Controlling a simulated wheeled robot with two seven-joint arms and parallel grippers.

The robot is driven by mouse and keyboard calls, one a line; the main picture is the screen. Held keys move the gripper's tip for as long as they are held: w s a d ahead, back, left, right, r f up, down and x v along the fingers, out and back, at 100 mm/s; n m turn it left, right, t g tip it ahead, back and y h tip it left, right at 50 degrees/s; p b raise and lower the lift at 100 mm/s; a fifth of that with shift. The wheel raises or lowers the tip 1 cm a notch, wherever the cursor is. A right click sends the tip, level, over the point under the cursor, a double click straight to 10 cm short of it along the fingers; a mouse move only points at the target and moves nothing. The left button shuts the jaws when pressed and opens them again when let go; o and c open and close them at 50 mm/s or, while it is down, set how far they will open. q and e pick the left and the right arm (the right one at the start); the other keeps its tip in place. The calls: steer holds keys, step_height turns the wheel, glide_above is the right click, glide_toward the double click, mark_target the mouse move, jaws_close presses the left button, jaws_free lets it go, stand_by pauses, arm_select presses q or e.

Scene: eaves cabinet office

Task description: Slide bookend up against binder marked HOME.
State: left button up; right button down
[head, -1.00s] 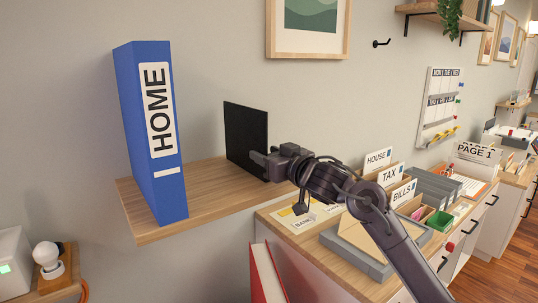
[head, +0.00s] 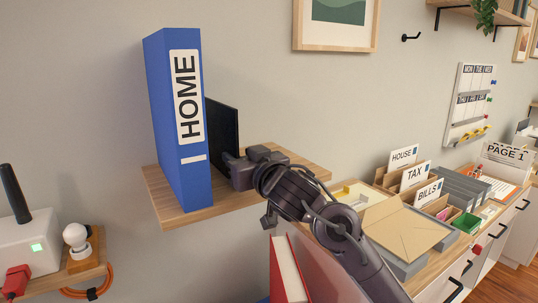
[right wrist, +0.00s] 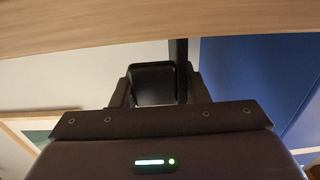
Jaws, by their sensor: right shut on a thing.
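The blue binder marked HOME (head: 187,110) stands upright near the left end of the wooden shelf (head: 290,165). The black bookend (head: 225,128) stands upright just right of it, partly hidden behind the binder in the head view. My right gripper (head: 234,166) is shut on the bookend's lower right part. In the right wrist view the bookend (right wrist: 178,72) shows as a thin dark strip beyond the fingers, with the blue binder (right wrist: 285,75) close on the right. I cannot tell whether the two touch. My left gripper is not in view.
The shelf right of the bookend is bare apart from my right arm. A bulb (head: 75,237) stands on a lower ledge at left.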

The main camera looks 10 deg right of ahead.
steer(key=shift+s+a+f, duration=0.1)
steer(key=shift+s+a, duration=0.05)
steer(key=shift+a, duration=0.4)
steer(key=c, duration=1)
jaws_free()
steer(key=b+v, duration=0.1)
steer(key=v, duration=0.6)
steer(key=shift+s+d, duration=0.15)
steer(key=shift+s, duration=0.2)
